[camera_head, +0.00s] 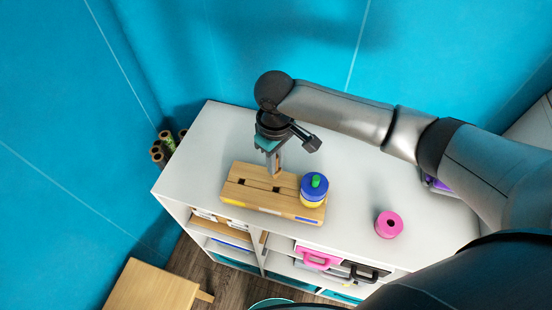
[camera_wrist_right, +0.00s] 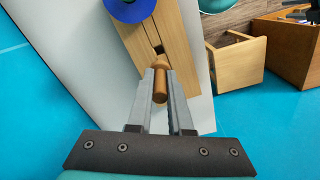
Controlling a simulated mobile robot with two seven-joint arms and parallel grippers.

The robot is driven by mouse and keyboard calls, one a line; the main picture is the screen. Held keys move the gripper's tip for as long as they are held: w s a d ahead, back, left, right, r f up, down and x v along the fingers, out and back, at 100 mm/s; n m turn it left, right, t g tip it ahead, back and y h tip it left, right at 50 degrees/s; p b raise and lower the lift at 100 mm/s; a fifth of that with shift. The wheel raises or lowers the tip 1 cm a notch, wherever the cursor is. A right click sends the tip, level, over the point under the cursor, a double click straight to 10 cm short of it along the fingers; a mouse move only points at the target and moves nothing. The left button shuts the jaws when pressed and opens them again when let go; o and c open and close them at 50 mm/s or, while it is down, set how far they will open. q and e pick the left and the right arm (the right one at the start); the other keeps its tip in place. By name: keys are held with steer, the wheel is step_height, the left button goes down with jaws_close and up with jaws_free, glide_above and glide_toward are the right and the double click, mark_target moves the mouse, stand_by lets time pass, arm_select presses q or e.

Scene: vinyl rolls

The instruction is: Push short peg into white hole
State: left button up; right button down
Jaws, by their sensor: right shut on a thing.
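A wooden block (camera_head: 238,190) with dark slots in its top and coloured strips on its front lies on the white shelf unit. It also shows in the wrist view (camera_wrist_right: 180,40). I cannot make out which hole is the white one. My right gripper (camera_head: 275,173) points down over the block's back middle. In the wrist view, its fingers (camera_wrist_right: 160,76) are shut on a short brown wooden peg (camera_wrist_right: 160,87). The peg's far end is close to the block by a dark slot; whether it is in a hole I cannot tell. My left gripper is not in view.
A blue roll (camera_head: 314,190) over a yellow one, with a green top in its middle, stands on the block's right end. A pink roll (camera_head: 389,224) lies further right on the white top (camera_head: 345,200). A wooden stool (camera_head: 150,287) stands on the floor. The top's left end is clear.

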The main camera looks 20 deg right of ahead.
mark_target(276, 177)
steer(key=shift+d+f+b, duration=0.1)
steer(key=shift+f+b, duration=0.35)
steer(key=shift+f, duration=1.15)
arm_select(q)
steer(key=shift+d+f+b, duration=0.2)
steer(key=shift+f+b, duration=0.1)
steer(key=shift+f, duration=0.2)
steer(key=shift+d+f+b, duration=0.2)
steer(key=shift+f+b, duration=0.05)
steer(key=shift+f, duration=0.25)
arm_select(e)
steer(key=shift+f, duration=1.5)
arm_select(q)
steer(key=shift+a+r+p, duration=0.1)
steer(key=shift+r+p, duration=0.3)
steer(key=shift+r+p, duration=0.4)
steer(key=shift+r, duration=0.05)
arm_select(e)
steer(key=shift+f, duration=0.1)
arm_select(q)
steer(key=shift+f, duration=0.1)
arm_select(e)
steer(key=shift+f, duration=0.55)
steer(key=shift+f, duration=0.75)
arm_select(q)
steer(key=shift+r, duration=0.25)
arm_select(e)
steer(key=shift+f, duration=0.45)
